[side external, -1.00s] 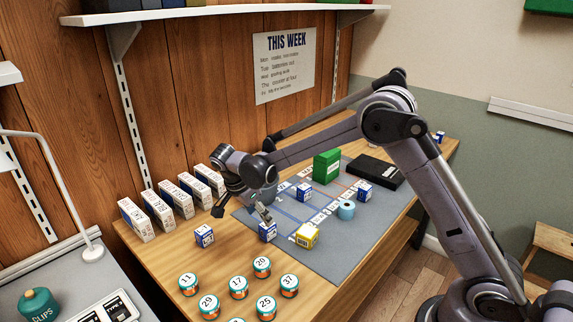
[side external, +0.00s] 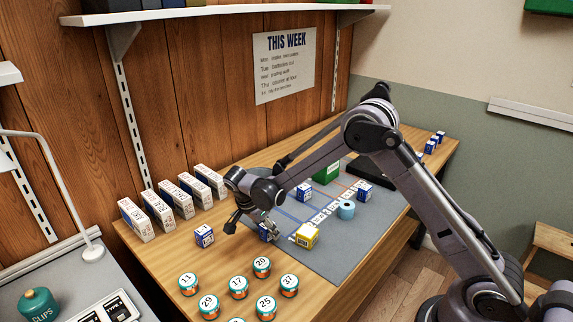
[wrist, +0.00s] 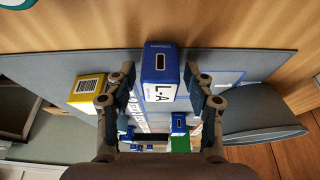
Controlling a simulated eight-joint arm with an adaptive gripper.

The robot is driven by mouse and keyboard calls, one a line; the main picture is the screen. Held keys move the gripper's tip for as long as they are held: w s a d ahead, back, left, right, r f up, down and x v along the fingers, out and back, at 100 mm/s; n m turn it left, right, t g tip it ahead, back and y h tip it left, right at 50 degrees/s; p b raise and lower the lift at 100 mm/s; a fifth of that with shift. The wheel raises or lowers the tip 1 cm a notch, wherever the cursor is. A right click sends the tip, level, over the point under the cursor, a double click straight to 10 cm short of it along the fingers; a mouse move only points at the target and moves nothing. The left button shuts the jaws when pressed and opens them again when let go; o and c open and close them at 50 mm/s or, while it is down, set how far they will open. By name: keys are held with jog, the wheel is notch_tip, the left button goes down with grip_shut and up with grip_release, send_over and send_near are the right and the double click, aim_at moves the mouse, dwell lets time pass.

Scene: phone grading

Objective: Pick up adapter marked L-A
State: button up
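The adapter marked L-A (wrist: 158,88) is a blue and white box that stands upright at the near edge of the grey mat. In the wrist view it lies ahead of and between the two fingers of my gripper (wrist: 160,100), with a gap on each side. In the side view the same adapter (side external: 265,236) is partly hidden behind my gripper (side external: 255,222), which is low beside it. My gripper is open and holds nothing.
A yellow box (side external: 307,236) stands close to the right of the adapter. Another blue box (side external: 204,236) stands to the left on the wood. Numbered jars (side external: 239,287) fill the table's front.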

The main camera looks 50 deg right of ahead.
jog(key=c, duration=0.7)
jog(key=shift+r, duration=0.1)
